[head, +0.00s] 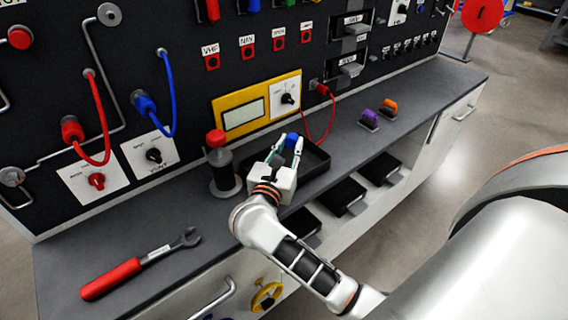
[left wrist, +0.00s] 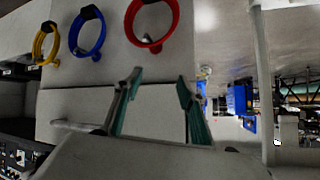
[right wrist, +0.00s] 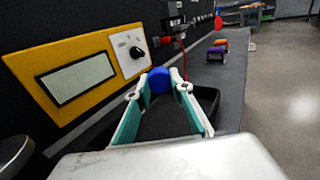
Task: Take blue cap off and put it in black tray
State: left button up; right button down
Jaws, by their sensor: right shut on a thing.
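My right gripper (head: 289,144) is shut on the blue cap (head: 291,139), which sits between its fingertips. The cap shows in the right wrist view (right wrist: 159,80) as a round blue piece pinched at the tips. The black tray (head: 318,158) lies on the grey bench top, and the cap is held over it. The tray's rim also shows behind the fingers in the right wrist view (right wrist: 208,97). My left gripper (left wrist: 158,80) is open and empty, facing a white cabinet front. It is not in the head view.
A red-capped post (head: 217,160) stands left of the tray. A red-handled wrench (head: 140,263) lies at the bench's left. Purple (head: 370,118) and orange (head: 388,106) pieces sit at right. Red, blue and yellow rings (left wrist: 90,32) are on the cabinet front.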

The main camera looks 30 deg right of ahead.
jog(key=c, duration=1.7)
grip_release()
jog(key=shift+r, duration=0.1)
pick_arm(q)
jog(key=shift+s, duration=0.15)
jog(key=shift+f, duration=0.15)
pick_arm(e)
jog(key=v, duration=1.2)
